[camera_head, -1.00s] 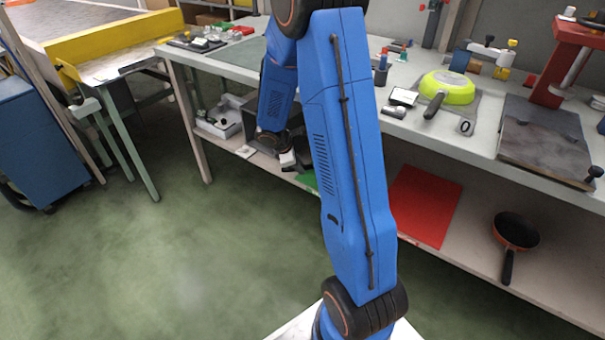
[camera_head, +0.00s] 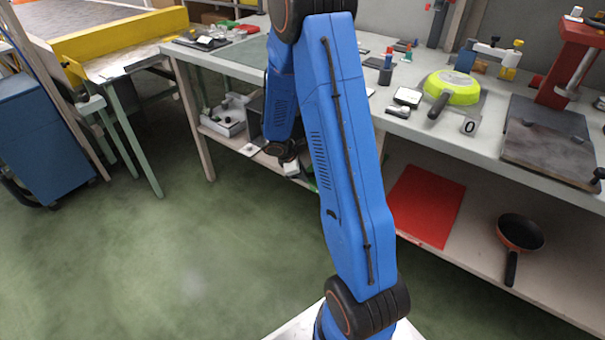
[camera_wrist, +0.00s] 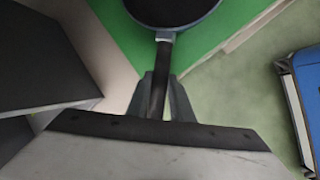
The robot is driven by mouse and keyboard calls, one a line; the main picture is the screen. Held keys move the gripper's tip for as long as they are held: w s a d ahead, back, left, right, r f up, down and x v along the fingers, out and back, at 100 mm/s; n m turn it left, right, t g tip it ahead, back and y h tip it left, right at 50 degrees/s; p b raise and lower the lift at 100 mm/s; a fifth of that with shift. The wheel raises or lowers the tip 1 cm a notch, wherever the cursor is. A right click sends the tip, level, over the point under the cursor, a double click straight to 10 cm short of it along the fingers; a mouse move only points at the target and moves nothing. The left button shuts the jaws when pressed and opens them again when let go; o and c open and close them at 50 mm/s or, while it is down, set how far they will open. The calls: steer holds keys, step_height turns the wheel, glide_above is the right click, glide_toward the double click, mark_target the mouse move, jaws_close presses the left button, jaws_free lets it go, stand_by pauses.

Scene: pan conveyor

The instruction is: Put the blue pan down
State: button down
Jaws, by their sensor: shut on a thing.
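The blue pan (camera_wrist: 172,28) shows at the top of the wrist view, with a dark inside and a blue-grey rim, partly cut off by the frame. My gripper (camera_wrist: 161,98) is shut on its dark handle. The pan is over a green mat (camera_wrist: 213,38) on the lower shelf; I cannot tell whether it touches the mat. In the head view my gripper (camera_head: 291,167) is small beside the lower shelf, and my arm hides the pan and most of the green mat.
A red mat (camera_head: 427,205) and an orange pan (camera_head: 520,233) lie on the lower shelf to the right. A dark box (camera_wrist: 45,60) stands close left of my gripper. On the tabletop above are a yellow-green pan (camera_head: 452,88) and a dark plate (camera_head: 548,140).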

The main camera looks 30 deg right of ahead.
steer(key=shift+f, duration=0.25)
